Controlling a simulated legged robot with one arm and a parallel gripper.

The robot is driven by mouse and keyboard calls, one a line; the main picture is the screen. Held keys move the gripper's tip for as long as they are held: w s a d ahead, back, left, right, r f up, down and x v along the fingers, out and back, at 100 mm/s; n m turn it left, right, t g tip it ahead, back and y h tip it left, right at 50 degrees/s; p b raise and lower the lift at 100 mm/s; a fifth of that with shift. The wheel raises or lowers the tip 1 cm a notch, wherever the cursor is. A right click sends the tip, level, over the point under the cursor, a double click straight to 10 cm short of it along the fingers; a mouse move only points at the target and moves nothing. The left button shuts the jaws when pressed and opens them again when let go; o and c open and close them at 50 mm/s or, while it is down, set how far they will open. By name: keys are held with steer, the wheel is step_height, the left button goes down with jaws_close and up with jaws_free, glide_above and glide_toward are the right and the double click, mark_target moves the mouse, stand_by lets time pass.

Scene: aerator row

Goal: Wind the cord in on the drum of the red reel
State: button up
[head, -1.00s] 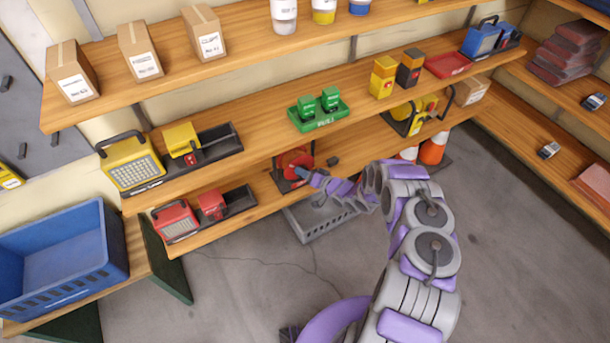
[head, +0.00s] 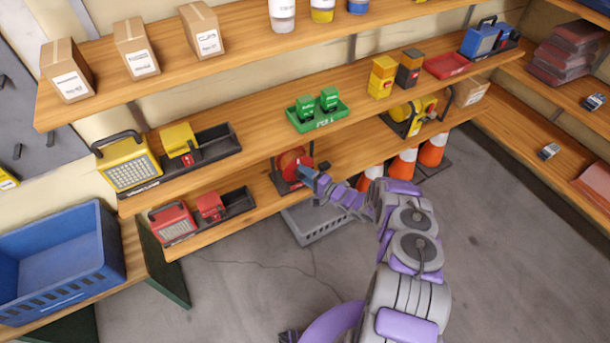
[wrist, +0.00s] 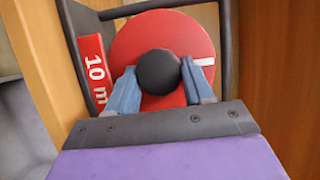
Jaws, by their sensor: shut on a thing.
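The red reel (head: 290,163) stands on the lower shelf in a dark frame. In the wrist view its red drum (wrist: 190,38) faces me, with a white mark on its right side and a red "10 m" label (wrist: 93,72) on the left. My gripper (wrist: 160,82) has its two blue fingers on either side of a round black crank knob (wrist: 158,72) and is shut on it. In the head view my gripper (head: 307,172) reaches the reel from the front right and covers part of it. I cannot see any loose cord.
A grey crate (head: 315,222) sits below the reel. Orange and white cones (head: 402,165) stand to the right. The floor in front is clear.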

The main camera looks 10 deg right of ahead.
steer(key=shift+d+f+m, duration=0.1)
steer(key=shift+d+m, duration=0.1)
steer(key=shift+m, duration=0.1)
steer(key=o, duration=0.8)
steer(key=shift+w+f, duration=0.1)
steer(key=shift+f, duration=0.05)
steer(key=shift+o, duration=1.2)
steer(key=p+v, duration=0.3)
steer(key=v, duration=1.4)
steer(key=shift+s, duration=0.25)
steer(key=shift+w+d, duration=0.1)
steer(key=shift+d, duration=0.05)
